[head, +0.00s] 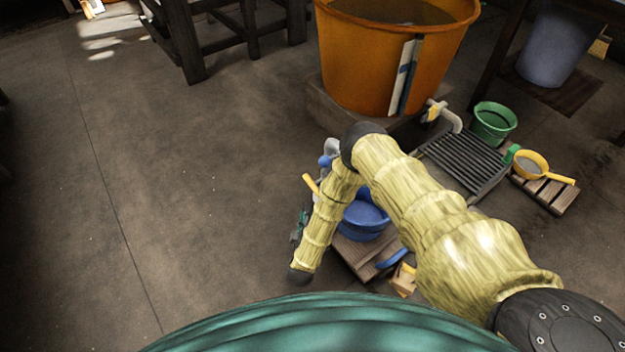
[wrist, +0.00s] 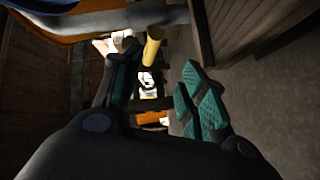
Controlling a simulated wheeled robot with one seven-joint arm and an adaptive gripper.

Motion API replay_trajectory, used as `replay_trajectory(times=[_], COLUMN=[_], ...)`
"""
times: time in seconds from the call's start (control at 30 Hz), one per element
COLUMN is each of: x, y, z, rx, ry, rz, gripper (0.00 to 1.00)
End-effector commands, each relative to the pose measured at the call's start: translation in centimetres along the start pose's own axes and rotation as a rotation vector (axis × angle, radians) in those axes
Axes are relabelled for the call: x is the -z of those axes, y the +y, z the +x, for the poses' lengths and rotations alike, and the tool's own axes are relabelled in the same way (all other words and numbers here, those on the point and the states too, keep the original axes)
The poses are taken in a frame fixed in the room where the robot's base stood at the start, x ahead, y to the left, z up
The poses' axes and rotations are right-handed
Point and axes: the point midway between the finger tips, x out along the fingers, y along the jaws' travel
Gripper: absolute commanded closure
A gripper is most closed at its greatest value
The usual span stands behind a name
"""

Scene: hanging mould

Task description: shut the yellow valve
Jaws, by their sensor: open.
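A yellow valve lever (head: 311,184) shows in the head view just left of my forearm, beside a grey and blue fitting. In the wrist view a yellow lever (wrist: 152,46) hangs slanted below a grey pipe (wrist: 158,16). My gripper (wrist: 156,66) is open, with teal pads on its fingers. The lever lies ahead, between the two finger directions and closer to the left finger; I cannot tell whether they touch. In the head view only a bit of my gripper (head: 298,226) shows, the rest hidden by my arm.
A large orange tub (head: 350,60) has another yellow-handled tap (head: 434,110). Blue tubs (head: 362,222) stand on a wooden pallet partly behind my arm. A black grate (head: 462,160), green bucket (head: 494,124) and yellow pan (head: 530,162) are right. The left floor is clear.

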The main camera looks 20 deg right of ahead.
Motion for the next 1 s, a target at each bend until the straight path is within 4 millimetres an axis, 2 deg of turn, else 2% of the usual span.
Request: replay_trajectory(times=[0.27, 0.8, 1.0], x=[-0.6, -0.9, -0.9], y=[0.7, 1.3, 1.4], z=[1.2, 9.1, 10.8], rx=[-0.079, -0.079, -0.076], ry=[-0.029, -0.029, -0.028], rz=[-0.062, -0.058, -0.060], gripper=[0.58, 0.58, 0.58])
